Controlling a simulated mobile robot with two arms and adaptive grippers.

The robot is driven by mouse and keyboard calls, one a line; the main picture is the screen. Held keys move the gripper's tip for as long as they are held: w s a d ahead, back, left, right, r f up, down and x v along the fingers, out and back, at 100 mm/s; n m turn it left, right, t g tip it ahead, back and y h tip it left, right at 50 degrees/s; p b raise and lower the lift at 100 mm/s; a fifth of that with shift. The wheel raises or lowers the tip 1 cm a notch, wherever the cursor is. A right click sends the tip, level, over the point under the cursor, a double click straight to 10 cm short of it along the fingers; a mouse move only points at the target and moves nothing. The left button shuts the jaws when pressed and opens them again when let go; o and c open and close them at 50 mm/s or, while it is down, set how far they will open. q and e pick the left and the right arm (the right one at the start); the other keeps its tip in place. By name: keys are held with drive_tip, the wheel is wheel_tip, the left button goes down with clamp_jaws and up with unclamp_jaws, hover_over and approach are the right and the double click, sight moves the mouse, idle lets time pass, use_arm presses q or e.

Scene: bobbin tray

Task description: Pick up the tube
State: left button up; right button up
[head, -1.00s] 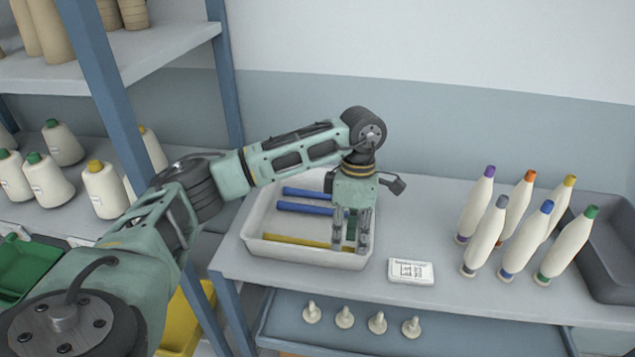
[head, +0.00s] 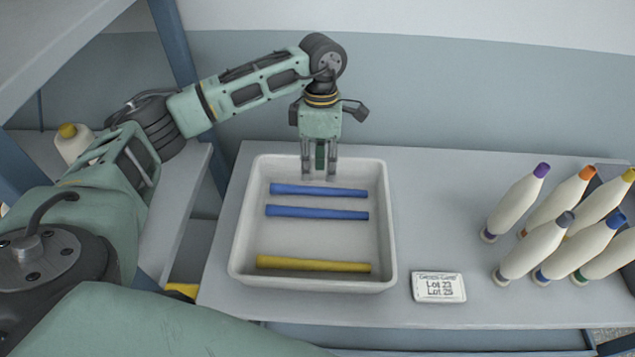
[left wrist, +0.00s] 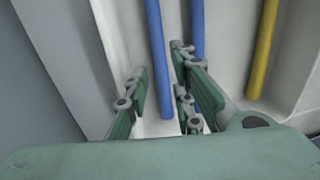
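A white tray (head: 383,240) holds two blue tubes and one yellow tube, lying roughly parallel. The rear blue tube (head: 318,190) lies just in front of my left gripper (head: 319,177) in the head view. The second blue tube (head: 316,212) is close in front of it, and the yellow tube (head: 313,264) lies near the tray's front wall. In the left wrist view, my left gripper (left wrist: 160,93) is open and empty, with the rear blue tube (left wrist: 155,50) showing between its fingers. The right finger partly hides the second blue tube (left wrist: 207,95). My right gripper is out of view.
A white label card (head: 438,287) lies right of the tray on the table. Several white bobbins with coloured tips (head: 516,203) stand further right. A wall is behind the tray, and shelving posts (head: 182,80) stand at left.

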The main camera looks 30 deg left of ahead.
sight(320, 188)
use_arm(q)
drive_tip(key=f, duration=0.1)
drive_tip(key=f+p, duration=0.2)
drive_tip(key=shift+s+d, duration=0.3)
drive_tip(key=shift+s, duration=0.05)
wheel_tip(320, 188, down, 3)
drive_tip(key=shift+r+p, duration=0.1)
drive_tip(key=shift+p, duration=0.35)
clamp_jaws()
use_arm(e)
wheel_tip(320, 188, up, 3)
drive_tip(key=shift+r, duration=0.1)
